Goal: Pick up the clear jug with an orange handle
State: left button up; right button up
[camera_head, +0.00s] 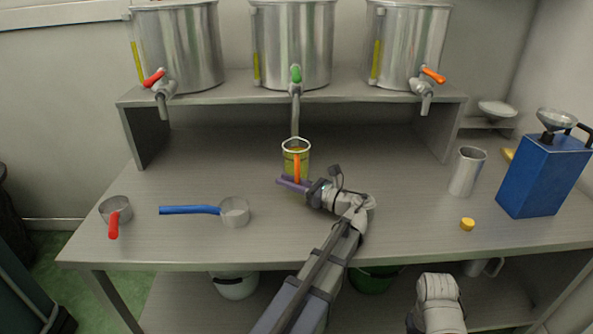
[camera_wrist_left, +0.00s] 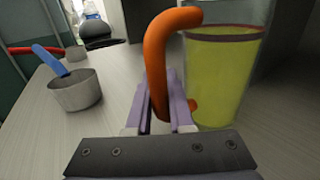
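The clear jug with an orange handle (camera_head: 304,161) stands upright on the bench below the middle tap. It holds yellow-green liquid, and its handle faces me. In the left wrist view the jug (camera_wrist_left: 222,75) fills the right side. My left gripper (camera_head: 292,184) is at the handle; its purple fingers (camera_wrist_left: 164,108) lie close on both sides of the handle's lower part and look shut on it. The jug's lower part is partly hidden behind the gripper in the head view. My right gripper is not in view; only a pale part of my right arm shows at the bottom.
Three steel tanks with red, green (camera_head: 296,74) and orange tap levers stand on the shelf (camera_head: 210,100). A blue-handled pan (camera_head: 235,213) and a red-handled pan (camera_head: 115,207) are left. A steel cup (camera_head: 466,172), yellow cap (camera_head: 467,224) and blue can (camera_head: 543,178) are right.

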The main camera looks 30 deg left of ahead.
pick_arm(q)
grip_shut()
dwell(0.4)
jog(key=shift+r, duration=0.25)
dwell(0.9)
notch_tip(320, 180, up, 10)
jog(key=p, duration=1)
jog(key=shift+f, duration=0.25)
